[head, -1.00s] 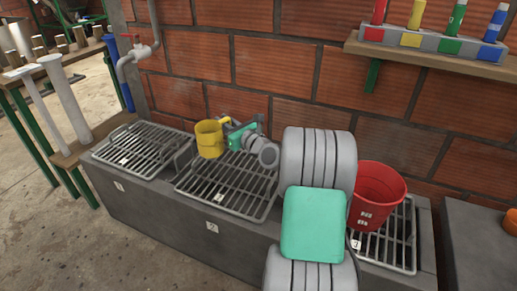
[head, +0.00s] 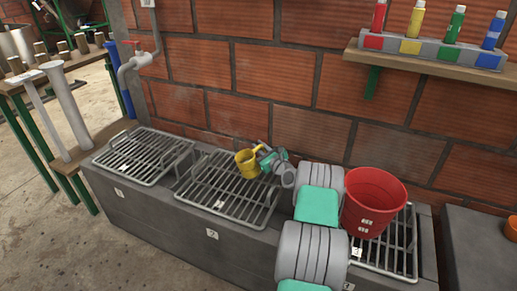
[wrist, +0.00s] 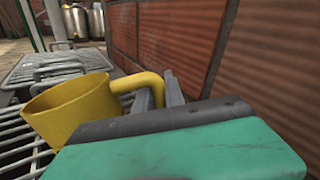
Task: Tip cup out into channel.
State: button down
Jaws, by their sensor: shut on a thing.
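The yellow cup (head: 247,165) hangs over the far right part of the middle grate (head: 215,198) of the concrete channel (head: 165,213). My gripper (head: 262,150) is shut on the cup's handle, on the side facing the brick wall. The wrist view shows the cup (wrist: 70,108) tilted, with its mouth towards the upper left, and the fingers of my gripper (wrist: 158,95) at the bent handle. The cup's contents and any gap between its base and the grate cannot be made out.
A red bucket (head: 372,205) stands on the right grate (head: 400,240), beside my arm. A left grate (head: 143,158) is bare. The brick wall (head: 250,60) rises close behind, with a pipe and red-handled tap (head: 138,58). A shelf (head: 440,62) holds coloured bottles.

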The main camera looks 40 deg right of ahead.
notch_tip(320, 180, up, 5)
jog(key=a+n+g+p, duration=0.1)
jog(key=a+n+p, duration=0.1)
jog(key=n+p, duration=0.3)
jog(key=w+a+n+g+h+b, duration=0.1)
jog(key=w+a+n+h, duration=0.3)
jog(key=a+n, duration=0.7)
jog(key=shift+a+f+n+g, duration=0.2)
jog(key=shift+a+n+g, duration=0.1)
jog(key=shift+n, duration=0.5)
dwell(0.5)
